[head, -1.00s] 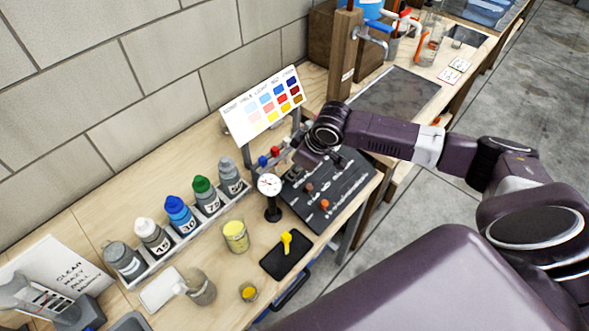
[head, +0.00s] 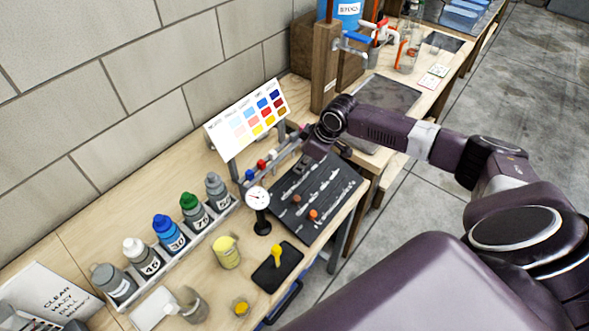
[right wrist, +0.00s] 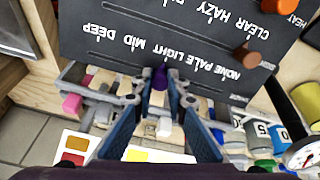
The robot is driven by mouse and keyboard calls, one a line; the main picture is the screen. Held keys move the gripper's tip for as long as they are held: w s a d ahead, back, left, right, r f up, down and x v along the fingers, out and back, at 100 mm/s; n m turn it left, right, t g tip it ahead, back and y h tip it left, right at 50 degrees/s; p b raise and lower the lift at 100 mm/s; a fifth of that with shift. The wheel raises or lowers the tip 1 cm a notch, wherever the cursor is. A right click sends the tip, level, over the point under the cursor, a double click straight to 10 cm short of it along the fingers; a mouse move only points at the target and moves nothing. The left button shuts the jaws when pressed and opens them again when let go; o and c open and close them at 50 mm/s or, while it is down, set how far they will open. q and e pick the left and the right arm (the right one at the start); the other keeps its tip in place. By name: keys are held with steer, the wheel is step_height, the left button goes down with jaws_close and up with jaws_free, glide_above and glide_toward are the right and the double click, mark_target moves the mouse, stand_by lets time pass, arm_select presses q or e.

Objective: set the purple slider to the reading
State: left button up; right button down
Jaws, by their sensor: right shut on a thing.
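The dark slider panel (head: 330,212) lies on the wooden bench, with rows of white lettering and slots. In the right wrist view the panel (right wrist: 130,20) shows the words NONE, PALE, LIGHT, MID and DEEP upside down. The purple slider (right wrist: 160,76) stands below that row, around LIGHT and MID; the exact mark is unclear. My right gripper (right wrist: 160,98) is shut on the purple slider's knob. In the head view my right gripper (head: 303,164) is at the panel's far edge and hides the purple slider. My left gripper is out of view.
A round white dial (head: 257,197) stands on a post left of the panel. A colour chart (head: 248,115) stands behind it. Orange-brown knobs (head: 313,214) sit on the panel's other slots. A rack of several bottles (head: 170,232) and a yellow cup (head: 227,252) are to the left.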

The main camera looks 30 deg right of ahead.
steer(key=c, duration=1.9)
jaws_free()
steer(key=v, duration=1.2)
steer(key=shift+s, duration=0.15)
